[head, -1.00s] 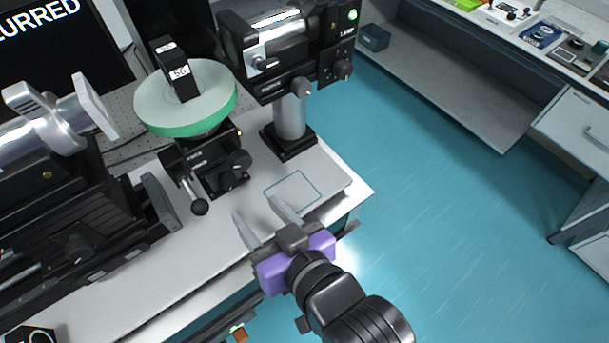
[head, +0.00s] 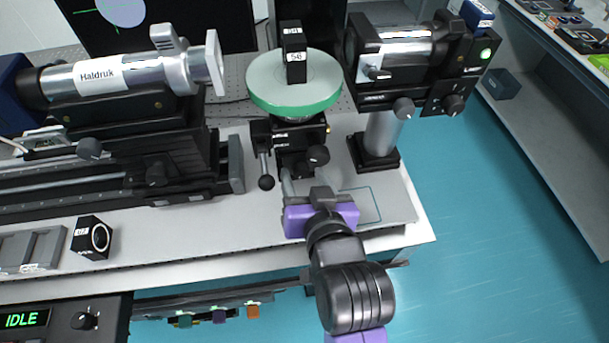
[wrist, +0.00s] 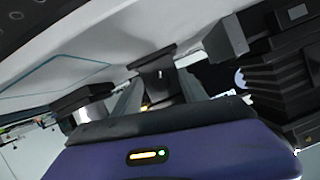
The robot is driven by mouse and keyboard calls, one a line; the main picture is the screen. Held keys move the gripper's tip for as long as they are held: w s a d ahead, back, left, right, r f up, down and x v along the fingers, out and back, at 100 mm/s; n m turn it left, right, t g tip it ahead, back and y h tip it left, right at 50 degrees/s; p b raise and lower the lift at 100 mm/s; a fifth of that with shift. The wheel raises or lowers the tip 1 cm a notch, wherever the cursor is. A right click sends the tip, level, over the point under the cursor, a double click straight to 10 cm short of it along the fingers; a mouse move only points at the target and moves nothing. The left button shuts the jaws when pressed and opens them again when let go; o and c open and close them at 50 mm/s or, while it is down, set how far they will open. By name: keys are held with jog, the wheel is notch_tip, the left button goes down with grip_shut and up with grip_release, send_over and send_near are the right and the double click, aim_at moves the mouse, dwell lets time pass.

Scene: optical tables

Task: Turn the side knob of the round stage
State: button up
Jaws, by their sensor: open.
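The round stage (head: 268,98) is a pale disc with a green rim on a black mount, with a black block marked 56 (head: 295,58) standing on it. A dark round side knob (head: 318,155) sticks out at the front right of the mount. A lever with a ball end (head: 266,183) hangs at its left. My gripper (head: 304,180) is open and empty, just in front of and below the side knob; I cannot tell whether it touches the mount. In the wrist view, a black part (wrist: 156,75) shows between the fingers; the knob is not clearly seen there.
A long rail with a silver tube labelled Haldruk (head: 105,77) stands left. A camera-like device on a silver post (head: 381,135) stands close at the right. A small black box (head: 92,237) sits front left.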

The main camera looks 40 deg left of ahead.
grip_shut()
jog(key=shift+r, duration=0.1)
dwell(0.3)
jog(key=shift+n+t+h+p, duration=0.3)
jog(key=shift+n+h+p, duration=0.1)
jog(key=shift+n+p, duration=0.35)
jog(key=shift+s+a+n+t+h+p, duration=0.15)
jog(key=shift+n+t+h+p, duration=0.5)
jog(key=shift+n, duration=0.5)
jog(key=n+t, duration=0.1)
jog(key=n, duration=0.1)
jog(key=shift+s+n+t+h, duration=0.1)
jog(key=shift+n+t+h, duration=0.15)
jog(key=shift+n+t, duration=0.1)
jog(key=shift+a+f+n+t+b, duration=0.1)
jog(key=shift+f+n+t+b, duration=0.1)
jog(key=shift+n+t+b, duration=0.65)
jog(key=shift+n, duration=0.4)
